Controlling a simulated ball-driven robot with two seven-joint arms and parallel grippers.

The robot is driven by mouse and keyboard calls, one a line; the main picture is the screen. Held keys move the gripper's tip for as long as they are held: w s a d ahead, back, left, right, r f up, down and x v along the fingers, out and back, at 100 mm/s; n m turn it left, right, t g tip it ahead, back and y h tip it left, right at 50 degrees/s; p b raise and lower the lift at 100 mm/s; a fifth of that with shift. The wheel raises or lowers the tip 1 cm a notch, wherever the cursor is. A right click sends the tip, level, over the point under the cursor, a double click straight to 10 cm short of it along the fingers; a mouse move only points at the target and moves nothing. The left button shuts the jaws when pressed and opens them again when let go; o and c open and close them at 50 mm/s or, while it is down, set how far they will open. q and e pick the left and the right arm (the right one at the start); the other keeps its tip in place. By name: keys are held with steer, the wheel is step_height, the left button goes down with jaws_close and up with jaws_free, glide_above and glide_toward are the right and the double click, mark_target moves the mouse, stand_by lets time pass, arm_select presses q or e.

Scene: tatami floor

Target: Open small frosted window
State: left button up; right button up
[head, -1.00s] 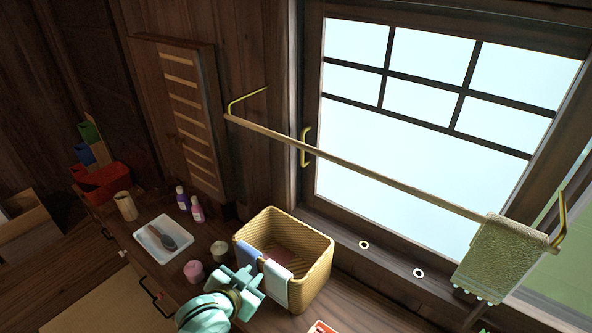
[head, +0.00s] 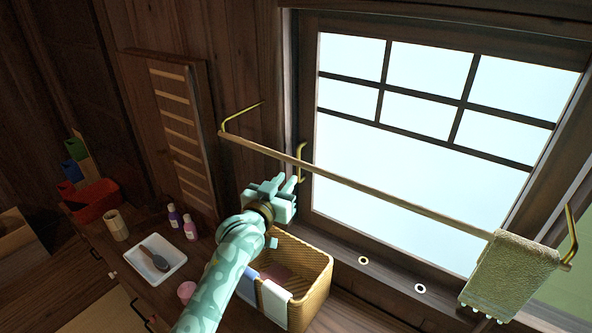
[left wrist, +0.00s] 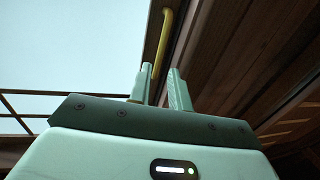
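The frosted window (head: 410,175) is a pale pane with dark bars in a dark wooden frame. A brass handle (head: 301,163) stands upright on its left frame edge; it also shows in the left wrist view (left wrist: 165,40), ahead of the fingers. My left gripper (head: 283,183) is open and empty, just below and left of the handle, over the back of the basket. In the left wrist view its two fingers (left wrist: 162,85) stand apart, with the handle's near end appearing in line with the gap. I cannot tell whether they touch it. My right gripper is not in view.
A towel rail (head: 370,190) crosses in front of the window, with a towel (head: 500,275) at its right end. A wicker basket (head: 312,292) stands on the counter below my arm. A white tray (head: 155,260) and bottles (head: 190,227) stand to the left.

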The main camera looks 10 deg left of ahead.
arm_select(q)
steer(key=w+d+b, duration=0.1)
steer(key=w, duration=0.6)
steer(key=shift+d, duration=0.15)
jaws_close()
